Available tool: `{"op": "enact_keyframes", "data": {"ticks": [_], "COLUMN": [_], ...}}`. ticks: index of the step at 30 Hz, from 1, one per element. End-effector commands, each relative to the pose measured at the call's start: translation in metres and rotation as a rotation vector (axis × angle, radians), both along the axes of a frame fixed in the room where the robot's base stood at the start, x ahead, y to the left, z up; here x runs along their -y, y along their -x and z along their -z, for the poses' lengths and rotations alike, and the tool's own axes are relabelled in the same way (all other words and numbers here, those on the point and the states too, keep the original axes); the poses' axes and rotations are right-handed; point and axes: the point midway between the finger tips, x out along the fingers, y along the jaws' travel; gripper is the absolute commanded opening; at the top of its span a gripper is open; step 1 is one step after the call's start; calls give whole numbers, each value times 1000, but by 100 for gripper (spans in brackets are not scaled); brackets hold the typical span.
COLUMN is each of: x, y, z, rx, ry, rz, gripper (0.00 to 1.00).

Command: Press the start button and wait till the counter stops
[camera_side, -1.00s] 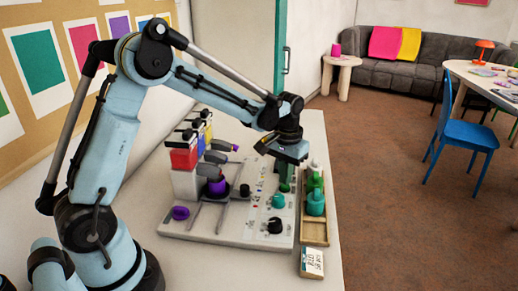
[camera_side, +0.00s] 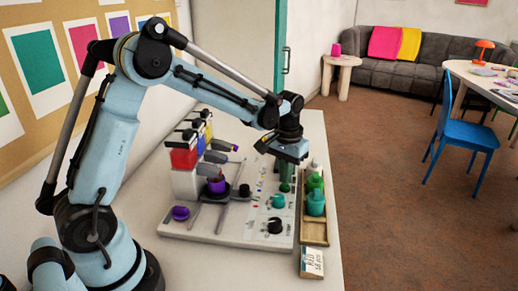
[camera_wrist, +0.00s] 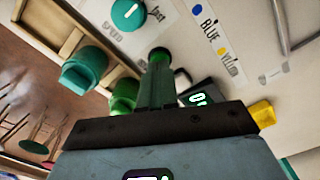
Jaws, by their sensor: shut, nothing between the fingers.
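The board (camera_side: 200,232) lies on the table with a row of controls along its right part. My gripper (camera_side: 284,172) points down over a small green round button (camera_side: 284,187). In the wrist view my shut, empty green fingers (camera_wrist: 160,58) end at a dark round spot on the panel, and they cover most of the button. I cannot tell whether it is pressed in. A dark counter display (camera_wrist: 199,98) with glowing green digits is partly hidden behind the gripper; I read a 0 on it. A teal knob (camera_side: 278,201) also shows in the wrist view (camera_wrist: 128,14).
A wooden tray (camera_side: 314,233) right of the board holds a teal cup (camera_side: 316,203) and green cups behind it. A black knob (camera_side: 275,226) is at the panel's front.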

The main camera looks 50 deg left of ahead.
Motion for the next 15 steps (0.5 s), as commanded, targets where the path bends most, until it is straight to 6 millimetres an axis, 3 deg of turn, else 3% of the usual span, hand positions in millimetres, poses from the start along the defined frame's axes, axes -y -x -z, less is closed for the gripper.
{"op": "enact_keyframes", "data": {"ticks": [15], "x": [0], "y": [0], "z": [-38], "rx": [0], "ry": [0], "rz": [0], "gripper": [0]}}
